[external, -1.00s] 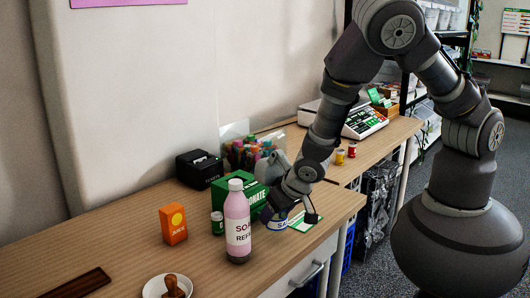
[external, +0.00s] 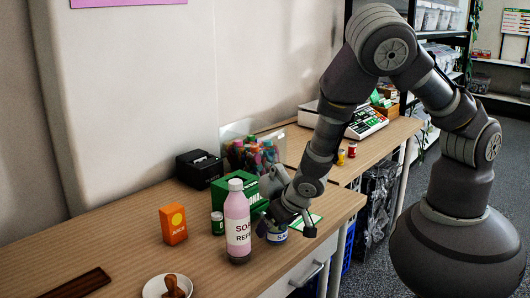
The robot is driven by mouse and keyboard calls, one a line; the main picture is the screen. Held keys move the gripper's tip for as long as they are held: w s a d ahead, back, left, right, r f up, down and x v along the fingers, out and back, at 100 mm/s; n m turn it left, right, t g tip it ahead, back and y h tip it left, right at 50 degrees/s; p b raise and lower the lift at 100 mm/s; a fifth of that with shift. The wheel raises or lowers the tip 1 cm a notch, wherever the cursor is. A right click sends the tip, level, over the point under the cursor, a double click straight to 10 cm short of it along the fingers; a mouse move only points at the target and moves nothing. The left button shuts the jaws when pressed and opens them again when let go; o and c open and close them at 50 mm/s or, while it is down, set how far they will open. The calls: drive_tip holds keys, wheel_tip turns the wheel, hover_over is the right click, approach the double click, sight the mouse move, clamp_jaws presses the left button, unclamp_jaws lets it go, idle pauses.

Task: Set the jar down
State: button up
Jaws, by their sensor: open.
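The jar (external: 277,237), white with a blue label, is at the wooden counter's front edge, just right of the pink soap refill bottle (external: 238,228). It appears upright, but its base is partly hidden, so I cannot tell for sure whether it rests on the counter. My gripper (external: 287,222) is open, with its fingers to either side of the jar's top. The gripper and wrist cover the jar's upper part.
A green donate box (external: 234,190) and a small green can (external: 217,223) stand behind the bottle. An orange juice carton (external: 173,225) stands left.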

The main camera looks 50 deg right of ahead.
drive_tip(key=p+v, duration=0.6)
drive_tip(key=v, duration=0.6)
drive_tip(key=shift+p, duration=0.3)
drive_tip(key=shift+r, duration=0.1)
